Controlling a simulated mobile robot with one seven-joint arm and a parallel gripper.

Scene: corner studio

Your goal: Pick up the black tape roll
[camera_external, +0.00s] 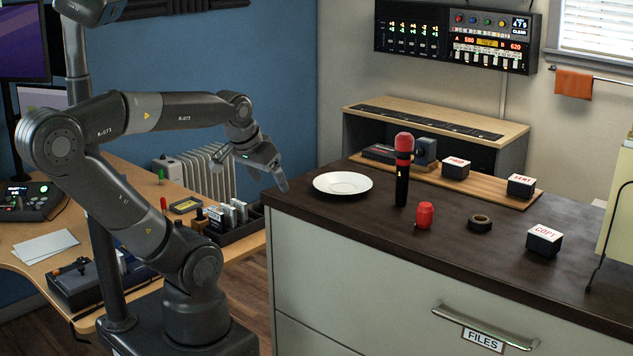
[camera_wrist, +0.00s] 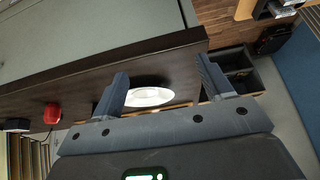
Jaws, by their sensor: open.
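The black tape roll (camera_external: 479,223) lies flat on the dark countertop (camera_external: 388,235), between a small red object (camera_external: 425,214) and a black COPY block (camera_external: 544,240). My gripper (camera_external: 277,178) is near the counter's left end, well to the left of the tape roll, with the white plate (camera_external: 342,183) and the red object between. In the wrist view my gripper (camera_wrist: 162,75) has its fingers spread and nothing between them. A dark object (camera_wrist: 16,125) at that view's left edge may be the tape roll; I cannot tell.
A black microphone with a red top (camera_external: 402,170) stands upright behind the red object. A wooden board (camera_external: 490,189) with more black blocks lies at the back. A desk (camera_external: 112,173) with a black organiser stands at the left. Bare countertop lies in front of the plate.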

